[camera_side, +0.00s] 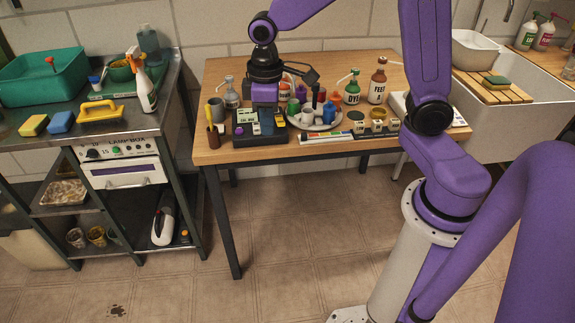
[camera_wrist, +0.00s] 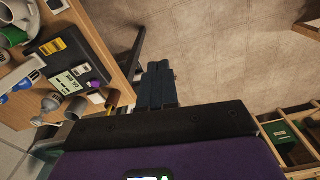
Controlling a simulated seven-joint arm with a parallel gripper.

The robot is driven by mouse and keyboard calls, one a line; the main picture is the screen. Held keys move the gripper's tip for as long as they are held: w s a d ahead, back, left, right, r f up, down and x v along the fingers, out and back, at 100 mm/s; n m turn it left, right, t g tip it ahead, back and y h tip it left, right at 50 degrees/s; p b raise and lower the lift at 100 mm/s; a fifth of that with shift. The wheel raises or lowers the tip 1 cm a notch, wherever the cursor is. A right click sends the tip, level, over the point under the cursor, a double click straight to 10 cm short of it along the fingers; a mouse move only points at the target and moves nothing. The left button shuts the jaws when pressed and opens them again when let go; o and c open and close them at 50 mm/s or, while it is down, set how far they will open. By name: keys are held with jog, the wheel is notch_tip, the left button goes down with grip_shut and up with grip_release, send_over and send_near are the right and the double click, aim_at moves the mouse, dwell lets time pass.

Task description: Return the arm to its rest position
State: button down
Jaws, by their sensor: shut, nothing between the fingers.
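My gripper shows in the wrist view (camera_wrist: 157,86) with its two dark fingers together and nothing between them. Floor lies behind the fingertips in that view, and the table edge is to their left. In the side view my arm reaches in from the right, and its purple hand (camera_side: 265,93) is over the left part of the wooden table (camera_side: 225,72). It appears just behind or above a black device with a small screen (camera_side: 268,122). The fingers cannot be made out there. The same device (camera_wrist: 66,78) shows at left in the wrist view.
Several bottles, including a brown one (camera_side: 378,82), and small jars crowd the table's middle. A grey mug (camera_side: 216,109) stands at its left. A steel bench with a green tub (camera_side: 40,75) and spray bottle (camera_side: 142,88) is left; a sink (camera_side: 530,95) is right.

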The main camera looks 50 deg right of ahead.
jog(key=s+d+r+n, duration=0.1)
jog(key=s+n, duration=0.4)
jog(key=s, duration=1.7)
jog(key=shift+d+r, duration=0.2)
jog(key=shift+d, duration=0.2)
